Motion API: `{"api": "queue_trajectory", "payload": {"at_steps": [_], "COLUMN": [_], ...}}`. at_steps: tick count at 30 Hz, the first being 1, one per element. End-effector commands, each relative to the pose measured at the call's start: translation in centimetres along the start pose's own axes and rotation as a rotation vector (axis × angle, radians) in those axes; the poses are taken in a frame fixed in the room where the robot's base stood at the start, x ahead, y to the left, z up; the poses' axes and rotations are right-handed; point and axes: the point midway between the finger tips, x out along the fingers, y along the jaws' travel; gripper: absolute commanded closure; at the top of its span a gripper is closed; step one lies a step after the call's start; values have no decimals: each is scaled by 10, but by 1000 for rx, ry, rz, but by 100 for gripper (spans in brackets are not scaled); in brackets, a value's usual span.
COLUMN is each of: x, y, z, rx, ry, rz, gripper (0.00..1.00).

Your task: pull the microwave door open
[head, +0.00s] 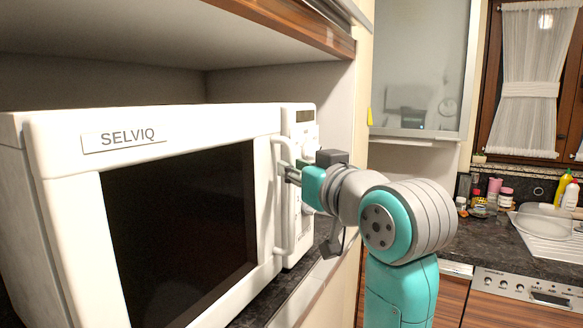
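The white microwave with a SELVIQ label stands in a shelf niche at the left of the head view. Its door (185,215) has a dark window and looks shut or nearly so; a small gap cannot be ruled out. The upright white handle (281,215) is on the door's right side, beside the control panel (305,135). My gripper (289,173) is at the upper part of the handle, coming from the right. Its fingertips are small and partly hidden, so I cannot tell whether they are closed around the handle or only touching it.
A wooden shelf edge (295,25) runs above the microwave. A dark counter strip (265,302) lies under it. A cabinet side panel stands close to the right of the niche. Further right are a counter with jars (505,197), bottles and a dish rack (548,232).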

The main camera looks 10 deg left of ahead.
Motion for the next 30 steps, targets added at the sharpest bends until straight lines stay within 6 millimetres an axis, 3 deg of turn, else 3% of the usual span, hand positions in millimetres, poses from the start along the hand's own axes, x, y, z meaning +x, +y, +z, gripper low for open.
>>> {"api": "queue_trajectory", "payload": {"at_steps": [6,15,18,30], "x": [16,17,17,16], "y": [0,0,0,4], "z": [0,0,0,0], "rx": [-1,-1,-1,0], "ry": [0,1,1,1], "rz": [0,0,0,13], "gripper": [75,75,100,100]}}
